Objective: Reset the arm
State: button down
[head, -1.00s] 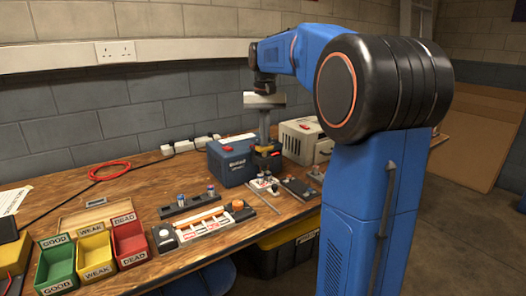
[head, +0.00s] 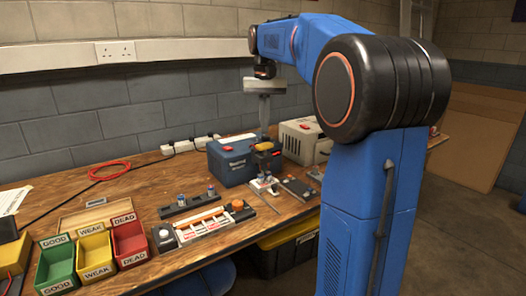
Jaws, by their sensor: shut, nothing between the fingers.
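My gripper (head: 264,129) hangs from my blue arm above the back of the workbench, pointing down. Its grey body is close to the wall and its fingers point down toward the area beside the blue toolbox (head: 233,163). The fingers look shut with nothing held.
A wall stands behind.

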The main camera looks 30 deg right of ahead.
dwell(0.4)
jog(key=s+a+f+n+t, duration=0.1)
jog(key=s+a+f, duration=0.4)
jog(key=s, duration=0.5)
jog(key=s+a+f+n+t, duration=0.2)
jog(key=s+a+f, duration=0.3)
jog(key=s+f, duration=0.4)
jog(key=s+a+f+n+t, duration=0.1)
jog(key=s+a+f+n, duration=0.1)
jog(key=s+a+f, duration=0.3)
jog(key=s+f, duration=0.3)
jog(key=s, duration=0.3)
jog(key=shift+a+n+t, duration=0.3)
jog(key=shift+a+t, duration=0.1)
jog(key=shift+s, duration=0.1)
